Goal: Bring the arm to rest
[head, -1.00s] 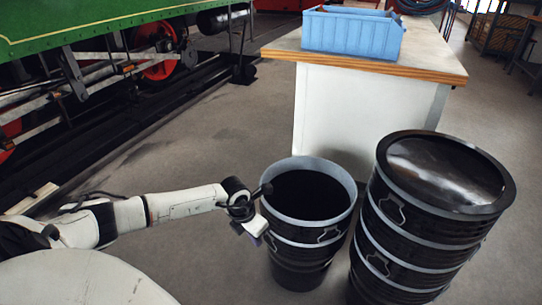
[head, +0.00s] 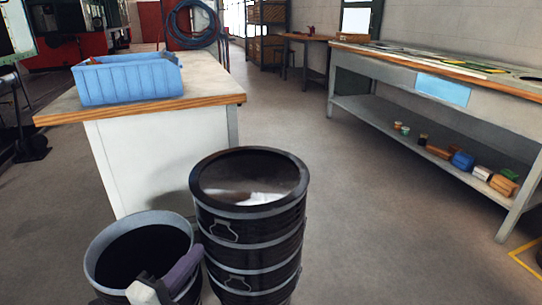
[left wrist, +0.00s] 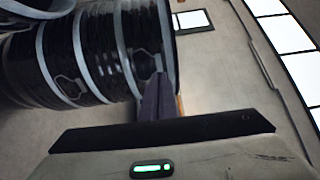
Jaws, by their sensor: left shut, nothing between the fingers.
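My left gripper (head: 192,256) is at the bottom of the head view, in front of the open black bin and close to the tall drum. Its dark purple-grey fingers are together with nothing between them. In the left wrist view the shut fingers (left wrist: 156,100) point toward the dark banded drum (left wrist: 140,40), which appears on its side. I cannot tell whether the fingers touch it. Most of my left arm is outside the head view. My right gripper is not in view.
An open black bin (head: 100,245) with a grey rim stands beside a tall black drum (head: 250,225). Behind them a white cabinet (head: 165,150) carries a blue crate (head: 125,80). A workbench (head: 440,70) with a loaded lower shelf stands right. The floor between is clear.

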